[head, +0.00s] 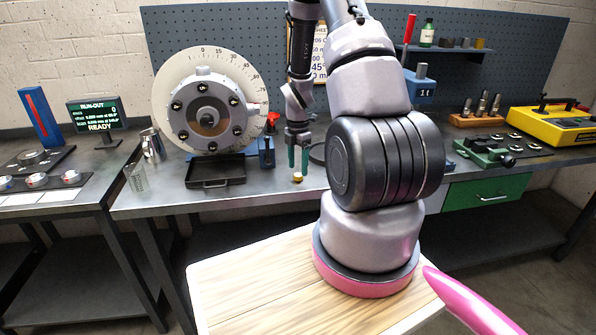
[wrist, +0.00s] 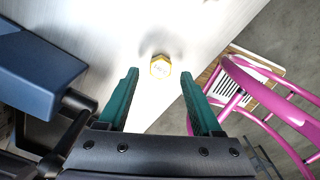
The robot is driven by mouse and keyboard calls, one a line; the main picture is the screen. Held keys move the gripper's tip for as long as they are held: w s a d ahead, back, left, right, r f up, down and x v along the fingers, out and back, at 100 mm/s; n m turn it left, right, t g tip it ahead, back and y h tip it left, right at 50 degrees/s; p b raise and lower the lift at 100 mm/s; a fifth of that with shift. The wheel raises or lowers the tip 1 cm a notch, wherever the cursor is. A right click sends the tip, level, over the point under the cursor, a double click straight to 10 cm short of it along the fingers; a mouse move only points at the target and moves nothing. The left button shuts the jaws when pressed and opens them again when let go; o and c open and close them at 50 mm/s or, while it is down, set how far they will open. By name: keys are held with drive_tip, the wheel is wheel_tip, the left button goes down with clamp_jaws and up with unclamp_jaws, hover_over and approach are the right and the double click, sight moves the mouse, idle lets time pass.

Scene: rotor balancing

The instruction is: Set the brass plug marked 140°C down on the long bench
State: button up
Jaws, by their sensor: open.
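The brass plug (head: 297,179) stands on the long bench (head: 300,195) near its front edge, below my gripper. In the wrist view the plug (wrist: 160,68) shows a hexagonal brass rim and a pale top with small marks that I cannot read for certain. My gripper (head: 298,160) points down over it with its green fingers apart. In the wrist view the fingers (wrist: 158,84) lie to either side of the plug in the picture, with clear space between each finger and the plug.
A black tray (head: 215,183) and the large dial rotor (head: 208,112) are left of my gripper. A blue block (head: 266,152) stands close by on its left. A green vise (head: 485,152) and a yellow case (head: 552,126) are at the right. Bare bench lies around the plug.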

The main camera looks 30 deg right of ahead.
wheel_tip(320, 180, up, 10)
wheel_tip(320, 180, up, 18)
drive_tip(key=m+t, duration=0.3)
drive_tip(key=m, duration=0.8)
hover_over(298, 175)
drive_tip(key=s+a, duration=0.5)
drive_tip(key=a, duration=0.1)
drive_tip(key=s+a+r+m+t+y, duration=0.2)
drive_tip(key=s+a+r+m+t, duration=0.2)
drive_tip(key=s+a+r+m, duration=0.3)
drive_tip(key=s+r+m, duration=0.5)
drive_tip(key=s+m, duration=0.2)
drive_tip(key=shift+s+a+r, duration=0.2)
drive_tip(key=shift+s, duration=0.1)
drive_tip(key=shift+d, duration=0.1)
